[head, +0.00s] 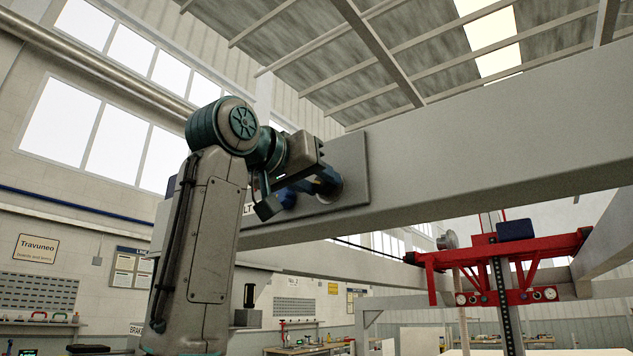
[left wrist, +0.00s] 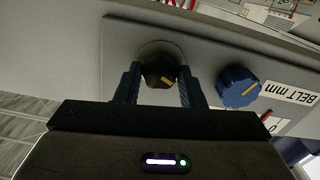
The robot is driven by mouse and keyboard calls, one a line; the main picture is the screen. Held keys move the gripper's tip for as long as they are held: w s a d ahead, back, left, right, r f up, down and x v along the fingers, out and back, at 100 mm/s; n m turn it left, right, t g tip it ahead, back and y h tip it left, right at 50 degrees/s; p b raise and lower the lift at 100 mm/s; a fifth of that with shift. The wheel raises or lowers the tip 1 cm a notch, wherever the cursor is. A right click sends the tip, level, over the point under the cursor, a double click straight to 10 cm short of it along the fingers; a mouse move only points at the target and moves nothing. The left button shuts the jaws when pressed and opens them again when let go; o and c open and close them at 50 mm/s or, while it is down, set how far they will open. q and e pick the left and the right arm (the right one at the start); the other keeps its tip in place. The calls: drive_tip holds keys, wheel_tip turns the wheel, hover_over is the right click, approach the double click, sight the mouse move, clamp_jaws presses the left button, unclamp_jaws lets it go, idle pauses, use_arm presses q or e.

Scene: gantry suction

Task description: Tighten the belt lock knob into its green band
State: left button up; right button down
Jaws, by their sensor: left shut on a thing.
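In the left wrist view a dark round knob (left wrist: 158,73) with a yellow pointer mark stands out from a grey plate (left wrist: 213,60). My left gripper (left wrist: 159,78) is shut on this dark knob, one finger on each side. A blue knob (left wrist: 237,87) with a yellow mark sits to its right, beside a label (left wrist: 290,94) reading "BELT mm". In the head view my left gripper (head: 318,184) reaches the plate (head: 352,158) on the side of the big grey beam; the dark knob is hard to make out there. I see no green band. My right gripper is not in view.
The grey beam (head: 480,140) runs across the head view from the plate to the right. A red frame (head: 500,262) with dials hangs at the right. A white-and-red scale window (left wrist: 270,122) lies below the blue knob. Benches stand along the far wall.

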use_arm(q)
drive_tip(key=shift+m, duration=1.6)
drive_tip(key=o, duration=0.9)
drive_tip(key=shift+o, duration=0.4)
drive_tip(key=shift+s+a+b, duration=0.15)
drive_tip(key=shift+s+b, duration=0.05)
drive_tip(key=shift+b, duration=0.1)
drive_tip(key=b+v, duration=0.3)
drive_tip(key=v, duration=0.7)
drive_tip(key=shift+s, duration=0.15)
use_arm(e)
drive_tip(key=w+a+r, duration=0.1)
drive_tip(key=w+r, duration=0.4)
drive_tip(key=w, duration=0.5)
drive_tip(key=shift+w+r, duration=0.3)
use_arm(q)
drive_tip(key=shift+a, duration=0.1)
